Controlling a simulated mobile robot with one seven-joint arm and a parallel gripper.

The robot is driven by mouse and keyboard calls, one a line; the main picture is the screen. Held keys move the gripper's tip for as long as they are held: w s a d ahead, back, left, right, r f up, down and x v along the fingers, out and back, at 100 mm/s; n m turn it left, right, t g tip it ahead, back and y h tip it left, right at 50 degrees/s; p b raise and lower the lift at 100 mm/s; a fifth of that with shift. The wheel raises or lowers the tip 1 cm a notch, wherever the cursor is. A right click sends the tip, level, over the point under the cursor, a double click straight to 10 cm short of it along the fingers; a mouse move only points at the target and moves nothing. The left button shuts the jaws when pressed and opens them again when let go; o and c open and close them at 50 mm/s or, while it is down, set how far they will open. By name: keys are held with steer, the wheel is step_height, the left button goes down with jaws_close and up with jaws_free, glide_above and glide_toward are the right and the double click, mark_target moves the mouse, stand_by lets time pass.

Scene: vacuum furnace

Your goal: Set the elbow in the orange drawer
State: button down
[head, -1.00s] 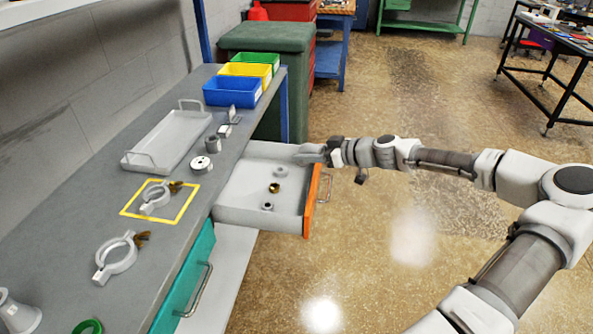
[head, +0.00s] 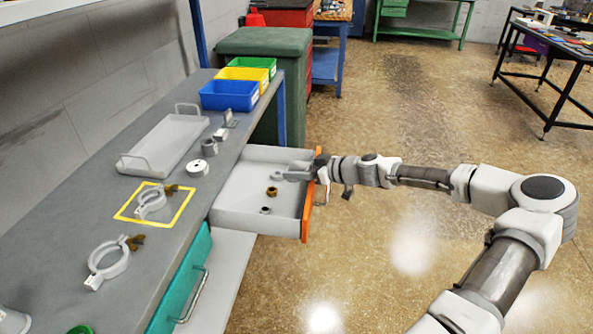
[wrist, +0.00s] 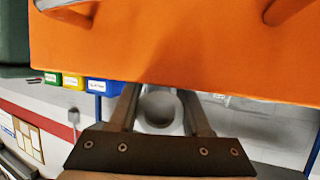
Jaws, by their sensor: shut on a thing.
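The orange drawer (head: 307,209) is pulled out from the bench; its front also fills the top of the wrist view (wrist: 170,45). My gripper (head: 287,175) reaches over the front edge, inside the drawer's far right corner. It is shut on a grey part with a round opening, which I take to be the elbow (head: 277,176). In the wrist view the elbow (wrist: 158,106) sits between the two fingers, partly hidden. Whether it touches the drawer floor I cannot tell. A brass fitting (head: 272,191) and a small grey fitting (head: 265,210) lie nearby in the drawer.
The bench (head: 165,250) holds a grey tray (head: 160,143), several bins including a blue bin (head: 229,95), a clamp (head: 151,203) in a yellow square and another clamp (head: 108,262). A teal drawer (head: 183,278) is below. The orange drawer's left part is bare.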

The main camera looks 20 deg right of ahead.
steer(key=shift+f+b, duration=0.35)
steer(key=shift+f, duration=0.05)
steer(key=shift+c, duration=1.8)
jaws_free()
steer(key=shift+r, duration=0.1)
steer(key=shift+r+p, duration=0.55)
steer(key=shift+p, duration=0.15)
steer(key=p+v, duration=0.1)
steer(key=v, duration=1.1)
steer(key=shift+p, duration=0.3)
